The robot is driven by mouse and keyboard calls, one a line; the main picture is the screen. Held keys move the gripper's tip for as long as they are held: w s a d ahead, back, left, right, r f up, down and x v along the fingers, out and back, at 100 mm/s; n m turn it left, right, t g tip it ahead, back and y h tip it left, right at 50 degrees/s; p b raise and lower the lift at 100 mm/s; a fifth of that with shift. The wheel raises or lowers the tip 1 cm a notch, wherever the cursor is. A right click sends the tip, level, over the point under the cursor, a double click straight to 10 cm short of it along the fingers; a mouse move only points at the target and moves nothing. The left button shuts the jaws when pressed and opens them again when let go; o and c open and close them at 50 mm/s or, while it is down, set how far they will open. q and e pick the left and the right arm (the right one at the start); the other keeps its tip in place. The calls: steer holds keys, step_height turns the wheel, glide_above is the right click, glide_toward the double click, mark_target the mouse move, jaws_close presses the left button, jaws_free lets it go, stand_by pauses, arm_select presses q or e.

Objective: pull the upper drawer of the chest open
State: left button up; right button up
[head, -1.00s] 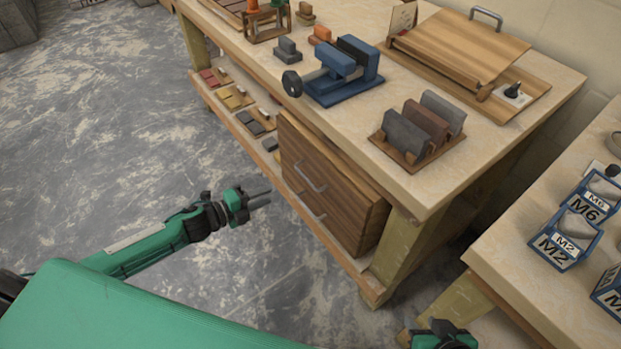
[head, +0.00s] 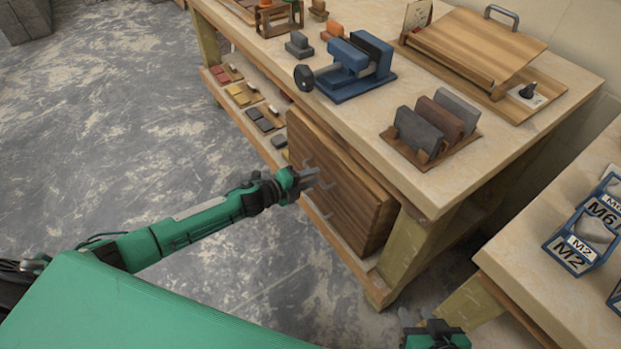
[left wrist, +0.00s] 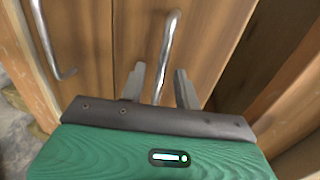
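The wooden chest (head: 365,205) stands on the lower shelf of the workbench, its two drawer fronts facing my left arm. The upper drawer looks shut. My left gripper (head: 312,178) is at the upper drawer's front. In the left wrist view the upper drawer's metal bar handle (left wrist: 167,50) runs between the two open fingers of my left gripper (left wrist: 160,86), with a gap visible on each side. The lower drawer's handle (left wrist: 45,40) is at the left of that view. My right gripper (head: 436,336) is only partly visible at the bottom edge, its fingers unclear.
The workbench top (head: 450,180) carries a blue vice (head: 352,70), a rack of sanding blocks (head: 435,125) and a wooden board with a handle (head: 480,45). A second table with labelled tubs (head: 585,240) is at the right. The floor left of the chest is clear.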

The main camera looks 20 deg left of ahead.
arm_select(q)
steer(key=shift+w+d, duration=0.15)
arm_select(e)
steer(key=shift+a, duration=0.1)
arm_select(q)
jaws_close()
